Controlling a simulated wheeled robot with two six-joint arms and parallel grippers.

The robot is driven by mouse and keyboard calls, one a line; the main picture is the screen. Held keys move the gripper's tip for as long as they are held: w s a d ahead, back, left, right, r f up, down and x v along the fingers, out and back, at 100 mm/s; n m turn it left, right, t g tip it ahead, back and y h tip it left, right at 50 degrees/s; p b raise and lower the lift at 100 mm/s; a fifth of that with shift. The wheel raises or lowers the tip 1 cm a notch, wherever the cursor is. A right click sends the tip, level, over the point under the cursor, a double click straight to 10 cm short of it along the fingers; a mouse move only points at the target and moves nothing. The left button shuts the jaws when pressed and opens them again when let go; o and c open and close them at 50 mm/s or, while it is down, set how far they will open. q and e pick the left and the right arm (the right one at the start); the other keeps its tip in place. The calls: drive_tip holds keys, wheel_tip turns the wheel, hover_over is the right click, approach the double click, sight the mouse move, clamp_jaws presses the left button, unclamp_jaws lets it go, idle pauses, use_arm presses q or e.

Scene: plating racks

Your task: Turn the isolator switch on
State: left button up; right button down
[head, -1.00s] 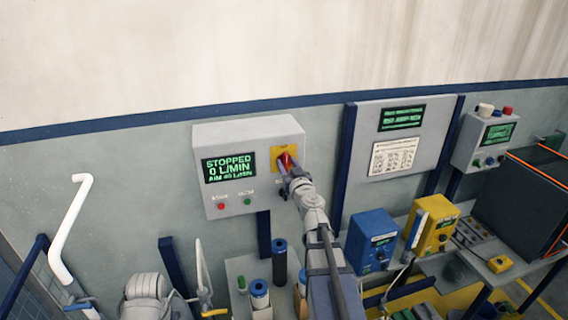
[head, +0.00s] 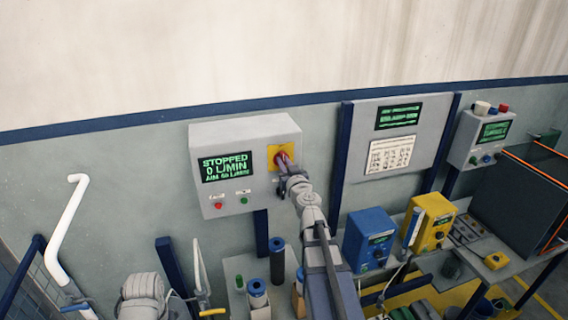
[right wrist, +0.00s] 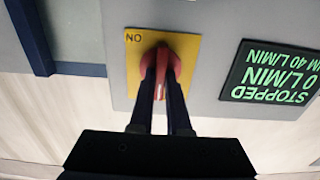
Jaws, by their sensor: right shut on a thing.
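The isolator switch is a red handle (right wrist: 161,75) on a yellow plate (right wrist: 188,50), mounted on the right part of a grey control box (head: 240,135). In the right wrist view, which is upside down, the handle stands lengthwise in the picture and an ON label is at the plate's corner. My right gripper (right wrist: 160,90) is shut on the handle, one finger on each side. The box's display (head: 226,167) reads STOPPED, 0 L/MIN. My left gripper is not in view.
A red button (head: 218,206) and a green button (head: 244,200) sit below the display. A panel with a notice (head: 391,155) and another control box (head: 482,140) are to the right. Blue (head: 369,238) and yellow (head: 430,221) units stand on the bench below.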

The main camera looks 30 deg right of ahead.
idle(0.3)
drive_tip(key=m, duration=0.4)
drive_tip(key=shift+d, duration=0.1)
drive_tip(key=shift+s+d+f+m+b, duration=0.1)
drive_tip(key=shift+m, duration=2.2)
drive_tip(key=shift+d+f+m+b, duration=0.1)
drive_tip(key=shift+f+m+b, duration=0.05)
drive_tip(key=shift+m, duration=2.15)
drive_tip(key=shift+s+f+m+b, duration=0.1)
drive_tip(key=shift+m, duration=2.2)
drive_tip(key=c, duration=0.9)
unclamp_jaws()
